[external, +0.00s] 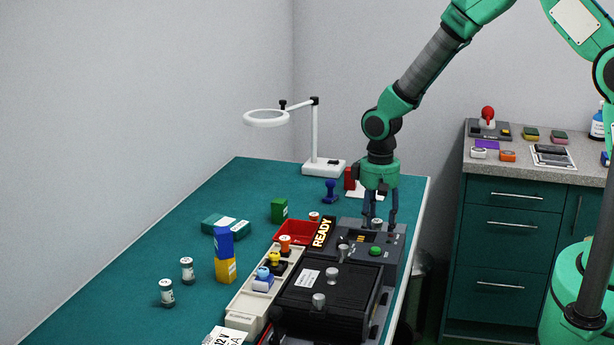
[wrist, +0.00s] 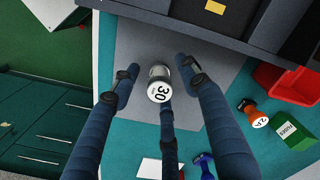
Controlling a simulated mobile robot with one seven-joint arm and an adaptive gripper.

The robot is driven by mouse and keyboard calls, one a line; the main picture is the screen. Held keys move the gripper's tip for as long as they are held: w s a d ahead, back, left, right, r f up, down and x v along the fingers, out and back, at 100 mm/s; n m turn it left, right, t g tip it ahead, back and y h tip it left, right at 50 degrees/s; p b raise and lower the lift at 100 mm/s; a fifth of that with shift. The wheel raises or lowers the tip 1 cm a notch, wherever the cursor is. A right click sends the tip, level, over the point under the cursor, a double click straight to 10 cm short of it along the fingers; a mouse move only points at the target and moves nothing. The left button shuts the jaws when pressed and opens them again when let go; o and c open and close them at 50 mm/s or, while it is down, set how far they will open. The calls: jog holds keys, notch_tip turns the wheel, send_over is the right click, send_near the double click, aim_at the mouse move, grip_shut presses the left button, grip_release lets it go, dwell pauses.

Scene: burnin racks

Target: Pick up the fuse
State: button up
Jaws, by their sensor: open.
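In the wrist view, a short silver cylinder with a white end marked 30 (wrist: 160,85) stands on a grey mat; it looks like the fuse. My gripper (wrist: 157,73) is open, with its three dark blue fingers spread around the cylinder. I see no clear contact. In the external view my gripper (external: 380,217) points down behind the black machine, and the cylinder is hidden there. An orange-bodied piece marked 2 A (wrist: 253,113) lies beside the green FUSES box (wrist: 293,132). That green box (external: 279,210) also stands on the table in the external view.
The black machine (external: 322,296) with a READY sign (external: 321,232) is close to my fingers. A red bin (external: 291,231) and a cream tray (external: 242,317) of coloured pieces stand left of it. A blue stamp-like piece (external: 331,188) and magnifier lamp (external: 322,167) stand behind.

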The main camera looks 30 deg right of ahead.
aim_at(376, 221)
grip_shut()
jog(key=shift+r, duration=0.8)
notch_tip(376, 221, up, 2)
jog(key=shift+r+p, duration=0.1)
jog(key=shift+p, duration=0.45)
jog(key=s+d+p, duration=0.1)
jog(key=s+d, duration=0.2)
jog(key=s, duration=0.4)
jog(key=s+d+r, duration=0.1)
jog(key=s+d, duration=0.3)
jog(key=s, duration=0.3)
jog(key=shift+d+p, duration=0.25)
jog(key=shift+p, duration=0.15)
jog(key=shift+r, duration=0.15)
